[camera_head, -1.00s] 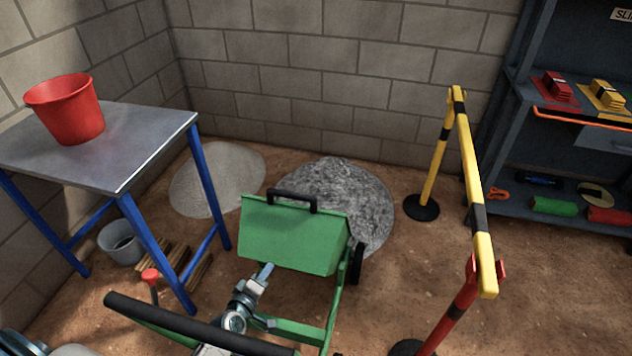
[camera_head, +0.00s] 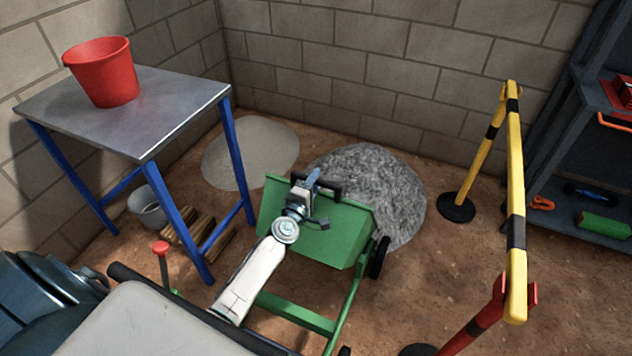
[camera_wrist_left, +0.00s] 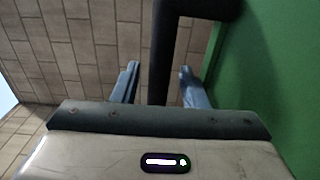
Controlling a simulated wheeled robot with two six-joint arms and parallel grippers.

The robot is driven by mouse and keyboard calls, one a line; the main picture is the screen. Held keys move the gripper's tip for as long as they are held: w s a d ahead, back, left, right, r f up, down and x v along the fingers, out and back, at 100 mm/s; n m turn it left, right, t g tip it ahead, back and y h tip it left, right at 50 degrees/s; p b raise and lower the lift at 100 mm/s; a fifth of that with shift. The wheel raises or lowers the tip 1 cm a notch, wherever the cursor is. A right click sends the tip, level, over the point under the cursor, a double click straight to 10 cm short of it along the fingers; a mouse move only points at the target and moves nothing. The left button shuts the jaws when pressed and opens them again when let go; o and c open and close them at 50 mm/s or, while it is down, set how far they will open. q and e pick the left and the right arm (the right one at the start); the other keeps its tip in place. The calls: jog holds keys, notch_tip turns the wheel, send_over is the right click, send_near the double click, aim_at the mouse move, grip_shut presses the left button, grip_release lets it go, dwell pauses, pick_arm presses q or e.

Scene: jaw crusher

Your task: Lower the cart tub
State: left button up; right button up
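The green cart tub (camera_head: 330,236) stands tipped on its cart in the middle of the head view, with a black handle (camera_head: 328,190) on its upper edge. My left gripper (camera_head: 313,179) is at that handle. In the left wrist view its two blue-grey fingers (camera_wrist_left: 158,85) are apart, with the dark handle bar (camera_wrist_left: 161,50) running between them. I see a gap on both sides of the bar. The green tub wall (camera_wrist_left: 270,70) fills the right of that view. My right gripper is not in view.
A blue-legged table (camera_head: 150,115) with a red bucket (camera_head: 105,75) stands at the left. A gravel pile (camera_head: 400,205) lies behind the tub. A yellow-black barrier (camera_head: 515,200) stands at the right. A red-knobbed lever (camera_head: 161,250) stands by the cart.

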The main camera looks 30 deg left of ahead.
pick_arm(q)
jog(key=shift+w, duration=0.55)
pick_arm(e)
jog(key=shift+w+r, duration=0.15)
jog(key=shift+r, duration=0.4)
pick_arm(q)
grip_shut()
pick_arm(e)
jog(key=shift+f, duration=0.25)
pick_arm(q)
jog(key=shift+f, duration=0.1)
